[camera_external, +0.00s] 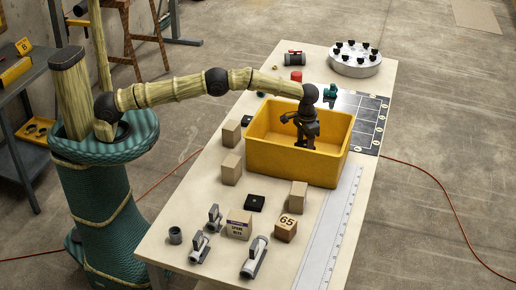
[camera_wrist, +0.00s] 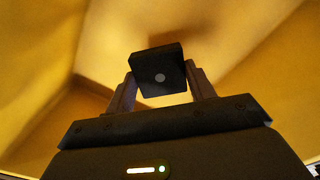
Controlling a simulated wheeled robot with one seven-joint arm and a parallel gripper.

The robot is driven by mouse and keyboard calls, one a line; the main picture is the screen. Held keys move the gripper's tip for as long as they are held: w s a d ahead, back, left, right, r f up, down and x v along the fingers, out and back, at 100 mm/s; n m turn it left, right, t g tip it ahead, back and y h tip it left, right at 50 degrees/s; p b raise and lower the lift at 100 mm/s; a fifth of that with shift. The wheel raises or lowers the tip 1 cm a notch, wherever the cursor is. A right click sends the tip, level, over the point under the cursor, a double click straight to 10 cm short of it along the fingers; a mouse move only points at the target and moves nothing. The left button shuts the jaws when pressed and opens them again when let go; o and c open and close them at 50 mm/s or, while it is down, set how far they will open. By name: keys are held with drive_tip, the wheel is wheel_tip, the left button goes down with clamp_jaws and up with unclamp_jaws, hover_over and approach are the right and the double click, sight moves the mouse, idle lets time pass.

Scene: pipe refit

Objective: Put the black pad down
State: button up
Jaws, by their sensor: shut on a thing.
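My gripper (camera_external: 307,138) reaches down into the yellow crate (camera_external: 290,165) on the table. In the wrist view my gripper (camera_wrist: 160,88) is shut on a black pad (camera_wrist: 158,62), a dark square piece with a pale grey dot, held between its two fingers. Yellow crate walls (camera_wrist: 40,60) surround it in that view. The held pad cannot be made out in the external view, and I cannot tell whether it touches the crate floor. Another small black square piece (camera_external: 254,202) lies on the table in front of the crate.
Grey pipe fittings (camera_external: 254,257) lie near the front edge. A long ruler (camera_external: 335,225) runs along the right. A round white stand (camera_external: 355,60) is at the back.

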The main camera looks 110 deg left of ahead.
sight(305, 145)
drive_tip(key=shift+f, duration=0.5)
drive_tip(key=shift+f, duration=0.1)
drive_tip(key=shift+f+p, duration=0.35)
drive_tip(key=shift+f, duration=1.4)
drive_tip(key=shift+f, duration=0.2)
drive_tip(key=o, duration=1)
drive_tip(key=shift+o, duration=0.2)
drive_tip(key=shift+r, duration=0.1)
wheel_tip(305, 145, up, 12)
drive_tip(key=shift+r+b, duration=0.1)
drive_tip(key=shift+b, duration=0.35)
